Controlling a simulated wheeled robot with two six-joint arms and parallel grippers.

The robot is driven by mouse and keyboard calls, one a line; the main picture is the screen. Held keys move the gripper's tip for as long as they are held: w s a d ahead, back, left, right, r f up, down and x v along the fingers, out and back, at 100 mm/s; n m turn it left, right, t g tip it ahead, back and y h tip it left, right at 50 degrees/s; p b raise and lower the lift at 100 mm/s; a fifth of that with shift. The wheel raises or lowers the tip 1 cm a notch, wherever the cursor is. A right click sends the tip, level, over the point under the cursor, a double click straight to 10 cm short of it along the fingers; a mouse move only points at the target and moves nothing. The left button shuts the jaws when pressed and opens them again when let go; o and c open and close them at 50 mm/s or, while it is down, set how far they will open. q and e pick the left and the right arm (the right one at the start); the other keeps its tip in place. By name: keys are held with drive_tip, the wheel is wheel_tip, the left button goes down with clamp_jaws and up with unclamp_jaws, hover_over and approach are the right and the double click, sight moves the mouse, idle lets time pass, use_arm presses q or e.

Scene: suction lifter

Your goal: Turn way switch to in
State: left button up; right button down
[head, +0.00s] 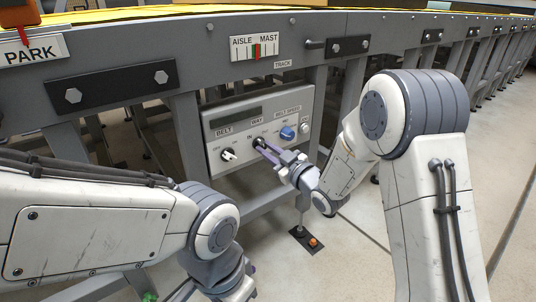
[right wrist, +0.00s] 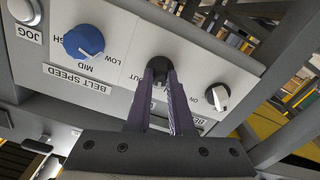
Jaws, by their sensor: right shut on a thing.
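The way switch (head: 258,142) is a dark knob on the grey control panel (head: 222,116), below the WAY label, with IN at its left and OUT at its right. My right gripper (head: 262,146) is shut on this knob. In the right wrist view, the purple fingers of my right gripper (right wrist: 159,72) stand on both sides of the black knob (right wrist: 158,76). OUT is readable beside it, IN is hidden, and I cannot tell which way the knob points. My left gripper (head: 228,288) is low in the head view, away from the panel; its fingers are mostly hidden.
The BELT switch (head: 228,155) has a white knob left of the way switch. The blue BELT SPEED knob (head: 287,133) and the pale JOG button (head: 304,128) are close at the right. Grey frame posts flank the panel. A small floor box with an orange button (head: 313,241) stands below.

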drive_tip(key=n+b, duration=0.2)
drive_tip(key=n, duration=0.2)
drive_tip(key=shift+w+d+n+b, duration=0.1)
drive_tip(key=shift+d+n+b, duration=0.05)
drive_tip(key=shift+n+b, duration=0.25)
idle(0.4)
drive_tip(key=c, duration=0.8)
unclamp_jaws()
drive_tip(key=shift+n, duration=0.3)
drive_tip(key=p+v, duration=0.2)
drive_tip(key=v, duration=0.8)
drive_tip(key=shift+s+p, duration=0.25)
drive_tip(key=shift+p, duration=0.15)
